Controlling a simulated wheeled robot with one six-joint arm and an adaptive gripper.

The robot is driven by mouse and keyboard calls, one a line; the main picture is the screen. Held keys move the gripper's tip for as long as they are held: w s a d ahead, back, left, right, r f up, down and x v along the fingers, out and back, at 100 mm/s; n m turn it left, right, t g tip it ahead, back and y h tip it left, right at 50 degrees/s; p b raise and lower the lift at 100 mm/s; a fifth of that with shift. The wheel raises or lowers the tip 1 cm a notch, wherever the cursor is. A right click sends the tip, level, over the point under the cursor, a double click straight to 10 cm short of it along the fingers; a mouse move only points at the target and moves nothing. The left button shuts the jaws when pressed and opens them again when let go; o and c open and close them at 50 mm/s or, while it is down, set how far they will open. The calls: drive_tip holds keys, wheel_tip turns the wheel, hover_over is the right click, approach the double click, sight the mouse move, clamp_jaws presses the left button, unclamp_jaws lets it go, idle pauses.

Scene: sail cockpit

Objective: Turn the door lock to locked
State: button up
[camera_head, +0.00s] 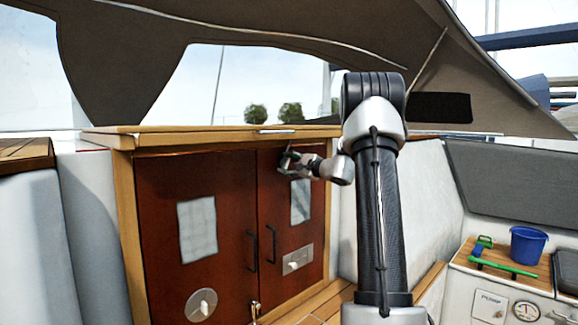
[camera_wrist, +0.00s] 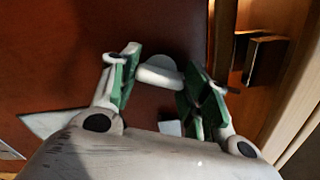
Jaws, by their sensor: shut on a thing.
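The red-brown double doors (camera_head: 225,160) stand in a wooden frame and look closed. My gripper (camera_head: 288,160) is at the top of the right door, just under the wooden top. In the wrist view my gripper (camera_wrist: 160,78) has its green-padded fingers on either side of a pale rounded knob (camera_wrist: 158,73), which looks like the door lock. It is shut on this knob. The knob's lower part and its exact turn angle are hard to tell. In the head view the knob is hidden by my gripper.
Dark metal brackets (camera_wrist: 265,58) sit on the wooden frame right of the knob. Lower down are black door handles (camera_head: 271,243), a plate with a white knob (camera_head: 297,259) and a round fitting (camera_head: 201,304). A blue bucket (camera_head: 527,245) stands on the right bench.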

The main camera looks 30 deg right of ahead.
drive_tip(key=n, duration=0.5)
idle(0.8)
drive_tip(key=o, duration=1.5)
drive_tip(key=shift+c, duration=0.2)
drive_tip(key=shift+s, duration=0.1)
drive_tip(key=v, duration=1.1)
drive_tip(key=shift+s, duration=0.35)
